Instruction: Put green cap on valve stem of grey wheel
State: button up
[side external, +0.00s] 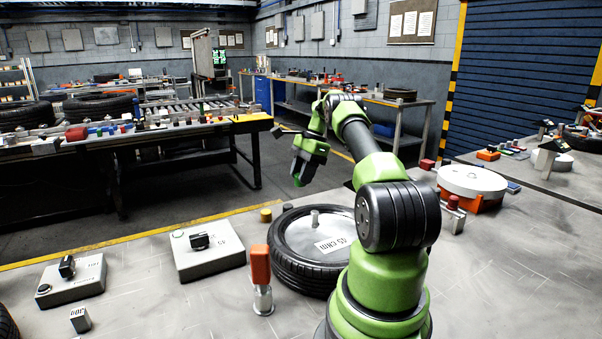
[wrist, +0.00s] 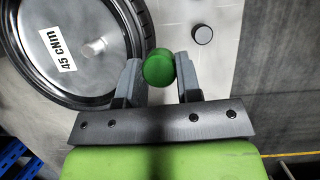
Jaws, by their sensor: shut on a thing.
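The green cap (wrist: 158,68) is held between the two fingertips of my gripper (wrist: 157,76) in the wrist view. In the side external view my gripper (side external: 299,178) is up in the air, above and beyond the grey wheel (side external: 297,238). The wheel lies flat on the bench with a black tyre around a grey disc and a white "45 cNm" label. Its short valve stem (side external: 315,217) stands up from the disc. In the wrist view the stem (wrist: 93,47) is left of the cap and apart from it. My arm hides the wheel's right side in the side external view.
Two grey boxes with black knobs (side external: 209,251) (side external: 70,279) stand left of the wheel. An orange-topped post (side external: 261,270) stands close in front. A white-topped orange turntable (side external: 470,187) is at the right.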

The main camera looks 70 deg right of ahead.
aim_at(314, 211)
jog(key=a+n+g, duration=0.1)
jog(key=n, duration=0.2)
jog(key=s+a+r+n+g, duration=0.1)
jog(key=n, duration=0.3)
jog(key=s+a+r+n+g+y, duration=0.1)
jog(key=n+g, duration=0.1)
jog(key=n, duration=0.2)
jog(key=shift+a, duration=0.4)
jog(key=s+a+r+n+g+h, duration=0.2)
jog(key=s+a+n+g+h, duration=0.1)
jog(key=n, duration=1.2)
jog(key=shift+a+r+h, duration=0.3)
jog(key=shift+a+h, duration=0.4)
jog(key=shift+a, duration=0.2)
jog(key=shift+f, duration=2.9)
jog(key=shift+f, duration=1.75)
